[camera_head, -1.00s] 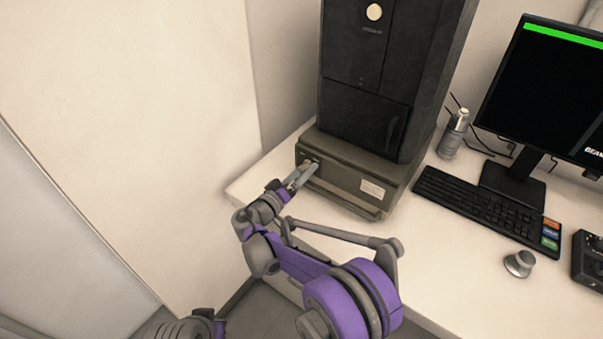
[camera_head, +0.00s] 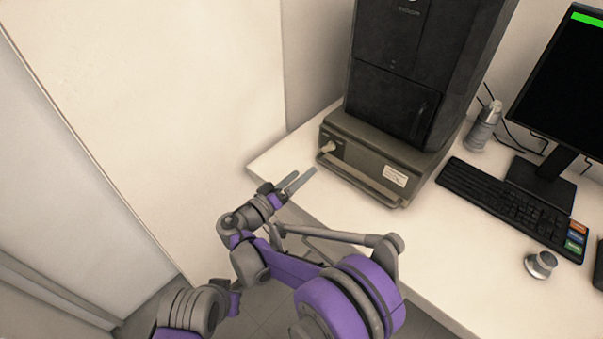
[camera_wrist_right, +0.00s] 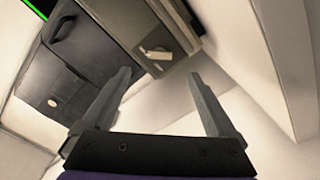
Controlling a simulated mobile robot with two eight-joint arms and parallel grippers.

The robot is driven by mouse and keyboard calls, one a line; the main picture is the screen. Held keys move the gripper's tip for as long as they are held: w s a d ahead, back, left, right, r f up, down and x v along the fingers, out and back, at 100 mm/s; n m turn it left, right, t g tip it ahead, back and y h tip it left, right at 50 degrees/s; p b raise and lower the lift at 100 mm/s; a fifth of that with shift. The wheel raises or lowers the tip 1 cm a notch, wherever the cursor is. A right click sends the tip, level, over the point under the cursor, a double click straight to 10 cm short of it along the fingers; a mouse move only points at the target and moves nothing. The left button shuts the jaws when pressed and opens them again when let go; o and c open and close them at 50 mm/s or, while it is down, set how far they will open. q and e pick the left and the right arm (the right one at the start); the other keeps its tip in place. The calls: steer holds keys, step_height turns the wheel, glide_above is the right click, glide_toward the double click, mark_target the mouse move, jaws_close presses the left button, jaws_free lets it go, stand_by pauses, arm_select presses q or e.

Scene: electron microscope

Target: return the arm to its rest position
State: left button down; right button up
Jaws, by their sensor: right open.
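My right gripper (camera_head: 298,181) is at the end of the purple and grey arm, near the left front edge of the desk. Its two grey fingers are apart with nothing between them. It stands clear of the grey-brown base unit (camera_head: 362,172) under the tall black microscope cabinet (camera_head: 400,75). In the right wrist view the open fingers (camera_wrist_right: 160,95) show, with the base unit (camera_wrist_right: 155,30) and the black cabinet (camera_wrist_right: 85,55) beyond. Another purple and grey part of my body shows at the bottom left of the head view; no left gripper can be made out.
A pale wall panel (camera_head: 150,110) stands to the left. The front of the desk is clear.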

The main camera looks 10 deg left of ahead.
steer(key=s+d+r+g+y+p, duration=0.1)
steer(key=s+d+r+g+p, duration=0.15)
steer(key=d, duration=0.75)
steer(key=s+d+r+g+y+p, duration=0.2)
steer(key=s+d+g, duration=0.2)
steer(key=d, duration=0.6)
steer(key=s+d+r+g+y+p, duration=0.1)
steer(key=s+d+y+p, duration=0.1)
steer(key=s, duration=0.9)
steer(key=s+d+r+m+g+y+p, duration=0.1)
steer(key=s+y+p, duration=0.3)
steer(key=s, duration=0.7)
steer(key=shift+d+r+m+g+y, duration=0.2)
steer(key=shift+d+m+g+y, duration=0.15)
steer(key=shift+d+y, duration=0.35)
steer(key=shift+a, duration=0.15)
